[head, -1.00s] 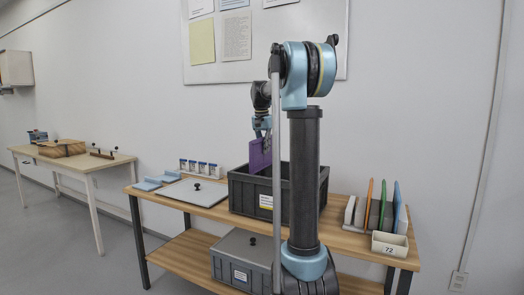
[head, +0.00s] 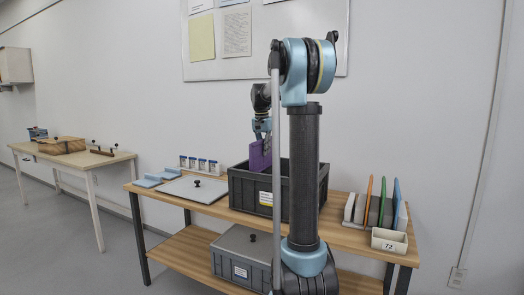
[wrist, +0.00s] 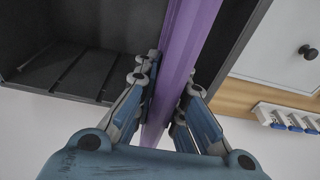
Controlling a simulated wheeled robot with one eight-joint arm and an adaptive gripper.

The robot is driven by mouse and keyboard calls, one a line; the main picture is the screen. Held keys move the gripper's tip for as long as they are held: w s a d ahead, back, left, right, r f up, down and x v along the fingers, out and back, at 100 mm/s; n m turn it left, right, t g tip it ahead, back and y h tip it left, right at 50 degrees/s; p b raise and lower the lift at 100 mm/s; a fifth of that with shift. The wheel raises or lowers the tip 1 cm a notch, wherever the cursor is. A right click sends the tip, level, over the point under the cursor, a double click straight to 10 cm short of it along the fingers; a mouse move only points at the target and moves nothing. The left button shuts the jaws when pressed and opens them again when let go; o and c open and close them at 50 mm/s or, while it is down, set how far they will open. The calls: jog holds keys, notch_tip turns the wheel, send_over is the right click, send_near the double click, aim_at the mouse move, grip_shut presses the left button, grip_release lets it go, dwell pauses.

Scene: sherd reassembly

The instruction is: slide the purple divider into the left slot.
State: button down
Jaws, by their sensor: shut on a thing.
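The purple divider (head: 260,155) is upright at the left part of the dark grey crate (head: 250,193) in the head view, its lower part hidden behind the crate's front wall. My gripper (head: 262,136) is above it and shut on its upper edge. In the wrist view, my gripper (wrist: 167,100) has both fingers pressed on the purple divider (wrist: 187,40). The crate also shows there, with ribs on its inner wall (wrist: 75,75). I cannot tell whether the divider is within the left slot.
A grey lid (head: 195,190) with a black knob lies left of the crate, by a row of small vials (head: 200,164). A rack of coloured panels (head: 377,205) and a bin marked 72 (head: 389,241) stand at the right. A closed grey box (head: 240,255) is on the lower shelf.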

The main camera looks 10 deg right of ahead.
aim_at(264, 161)
jog(key=shift+f, duration=2.8)
jog(key=shift+f, duration=0.25)
notch_tip(264, 161, down, 8)
jog(key=shift+f, duration=0.2)
dwell(1.4)
jog(key=c, duration=1.6)
grip_release()
jog(key=r, duration=0.4)
jog(key=s+r, duration=0.1)
jog(key=r, duration=0.2)
jog(key=a+r, duration=0.1)
jog(key=r, duration=0.3)
jog(key=shift+s+r, duration=0.2)
jog(key=shift+r, duration=0.15)
